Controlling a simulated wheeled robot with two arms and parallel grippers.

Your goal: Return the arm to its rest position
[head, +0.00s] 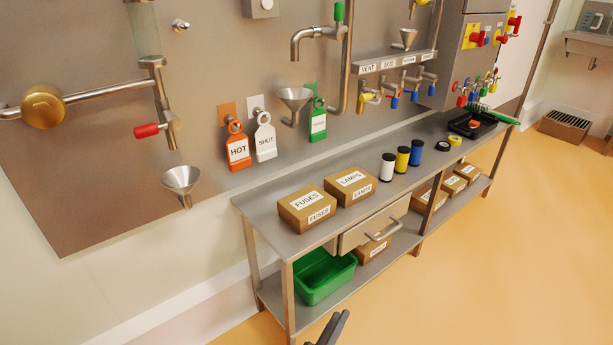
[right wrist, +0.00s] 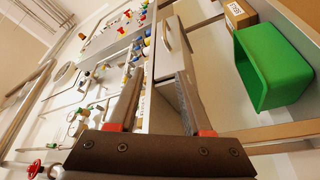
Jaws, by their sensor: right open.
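My right gripper (head: 338,316) shows at the bottom edge of the head view, in front of the steel bench (head: 240,207) and over the floor. In the right wrist view its two fingers stand apart with nothing between them (right wrist: 160,75). It is open and empty and appears clear of the bench and the green bin. Most of my right arm is out of the frame. My left gripper is in neither view.
The bench carries a FUSES box (head: 300,222), a LAMPS box (head: 341,193), several spools and a black tray (head: 462,128). A drawer (head: 358,238) has a protruding handle. A green bin (head: 311,291) sits on the lower shelf. Open floor (head: 490,265) lies right.

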